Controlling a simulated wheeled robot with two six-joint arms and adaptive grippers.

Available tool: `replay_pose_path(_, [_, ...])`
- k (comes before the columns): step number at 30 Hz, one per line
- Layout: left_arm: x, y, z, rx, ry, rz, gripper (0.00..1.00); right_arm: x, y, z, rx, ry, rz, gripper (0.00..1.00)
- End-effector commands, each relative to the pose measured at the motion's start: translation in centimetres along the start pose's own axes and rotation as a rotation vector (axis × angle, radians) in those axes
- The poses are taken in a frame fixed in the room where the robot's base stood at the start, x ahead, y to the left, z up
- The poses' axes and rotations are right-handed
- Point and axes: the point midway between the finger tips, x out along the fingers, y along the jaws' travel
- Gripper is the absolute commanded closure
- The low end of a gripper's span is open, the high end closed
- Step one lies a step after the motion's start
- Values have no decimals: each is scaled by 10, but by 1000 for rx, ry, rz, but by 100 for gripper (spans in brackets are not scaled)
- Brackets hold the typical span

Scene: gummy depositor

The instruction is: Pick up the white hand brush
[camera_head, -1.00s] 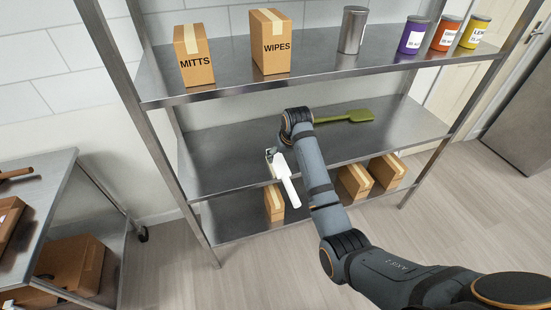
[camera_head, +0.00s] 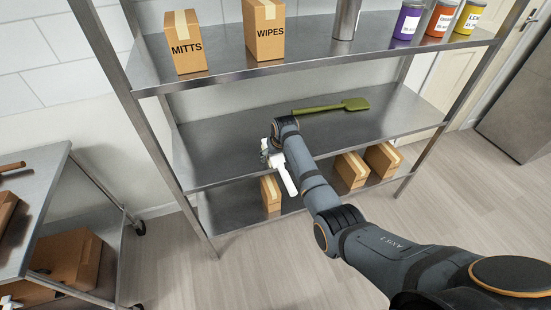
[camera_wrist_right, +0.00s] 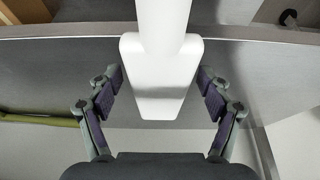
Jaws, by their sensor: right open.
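The white hand brush (camera_head: 286,179) lies at the front edge of the middle shelf, its handle sticking out past the edge toward me. In the right wrist view its wide white block (camera_wrist_right: 160,78) sits between the two fingers, with its handle running up out of the picture. My right gripper (camera_head: 267,150) is at the brush's wide end. In the wrist view the right gripper (camera_wrist_right: 160,92) is open, with a gap between each finger and the brush. My arm hides part of the shelf beside it. My left gripper is not in view.
A green spatula (camera_head: 331,107) lies farther back on the middle shelf (camera_head: 215,135). The upper shelf (camera_head: 215,77) holds boxes, a metal can and coloured tubs. Cardboard boxes (camera_head: 351,169) stand on the bottom shelf. A metal cart (camera_head: 40,190) is at the left.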

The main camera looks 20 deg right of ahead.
Motion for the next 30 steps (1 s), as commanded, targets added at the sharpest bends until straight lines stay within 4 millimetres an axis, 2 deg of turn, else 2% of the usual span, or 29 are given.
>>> replay_pose_path(5, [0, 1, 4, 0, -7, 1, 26, 0, 0, 0, 0, 1, 0, 21])
replay_pose_path(6, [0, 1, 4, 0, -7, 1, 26, 0, 0, 0, 0, 1, 0, 23])
replay_pose_path(21, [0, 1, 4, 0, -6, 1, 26, 0, 0, -1, 0, 2, 0, 91])
replay_pose_path(30, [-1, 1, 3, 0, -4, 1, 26, -6, 0, -4, 0, 4, 0, 92])
